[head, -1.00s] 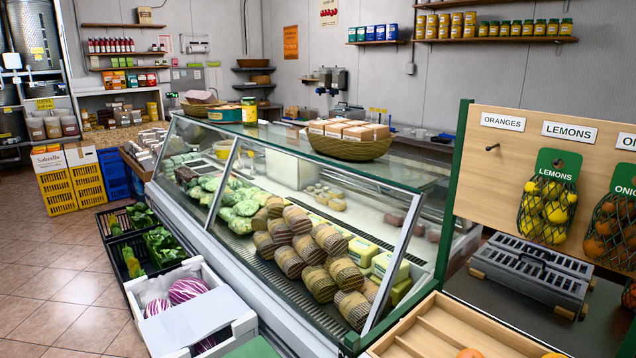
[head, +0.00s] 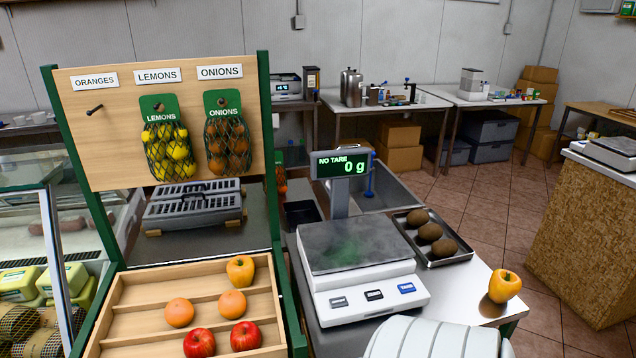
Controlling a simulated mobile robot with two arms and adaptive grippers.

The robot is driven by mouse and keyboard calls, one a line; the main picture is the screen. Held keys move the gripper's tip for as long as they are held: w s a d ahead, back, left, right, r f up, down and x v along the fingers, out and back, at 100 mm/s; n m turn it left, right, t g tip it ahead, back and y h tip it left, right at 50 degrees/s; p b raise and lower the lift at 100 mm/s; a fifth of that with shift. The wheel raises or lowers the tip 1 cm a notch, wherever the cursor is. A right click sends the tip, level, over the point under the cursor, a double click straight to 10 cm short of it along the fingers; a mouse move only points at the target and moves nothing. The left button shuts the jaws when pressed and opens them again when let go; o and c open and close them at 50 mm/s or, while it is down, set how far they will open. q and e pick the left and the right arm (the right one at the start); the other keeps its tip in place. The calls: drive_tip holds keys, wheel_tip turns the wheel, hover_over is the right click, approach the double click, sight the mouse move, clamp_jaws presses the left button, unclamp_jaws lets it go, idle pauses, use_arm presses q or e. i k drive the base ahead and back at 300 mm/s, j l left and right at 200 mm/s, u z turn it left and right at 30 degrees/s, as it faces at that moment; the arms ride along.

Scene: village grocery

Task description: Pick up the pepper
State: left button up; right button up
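A yellow-orange pepper (head: 504,286) sits at the right end of the white counter (head: 478,283), close to its edge and right of the scale. A second yellow-orange pepper (head: 240,269) lies in the top right part of the wooden tray (head: 118,318). Neither of my grippers is in view, so I cannot see whether they are open or shut.
A scale (head: 352,241) reading 0 g stands between the tray and the counter pepper. A metal tray (head: 462,251) with brown round produce lies behind that pepper. Oranges (head: 179,312) and apples (head: 199,343) share the wooden tray. Tiled floor right of the counter is clear.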

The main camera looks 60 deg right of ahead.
sight(504, 285)
drive_tip(key=z, duration=3.15)
